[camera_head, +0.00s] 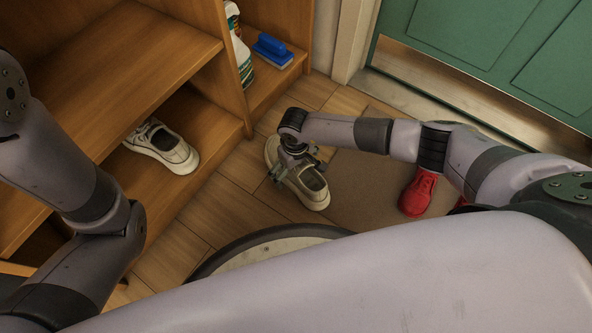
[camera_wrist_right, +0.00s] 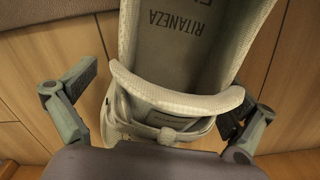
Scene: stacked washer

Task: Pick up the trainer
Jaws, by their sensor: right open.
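A pale cream trainer (camera_head: 314,192) stands upright on the wooden floor near the mat, its opening facing up. My right gripper (camera_head: 296,164) is over it, open, with its fingers about the shoe's width apart. In the right wrist view the trainer (camera_wrist_right: 180,98) lies between the two open fingers, its insole lettering and padded collar close to the camera. I cannot tell whether either finger touches it. A similar pale trainer (camera_head: 165,148) sits on the lower shelf at the left. My left gripper is not in view.
The wooden shelf unit (camera_head: 120,50) fills the left side, with a spray bottle (camera_head: 240,55) and a blue brush (camera_head: 272,50) in a compartment. A red shoe (camera_head: 418,192) is on the mat (camera_head: 365,190) under my right arm. The green door (camera_head: 500,45) is behind.

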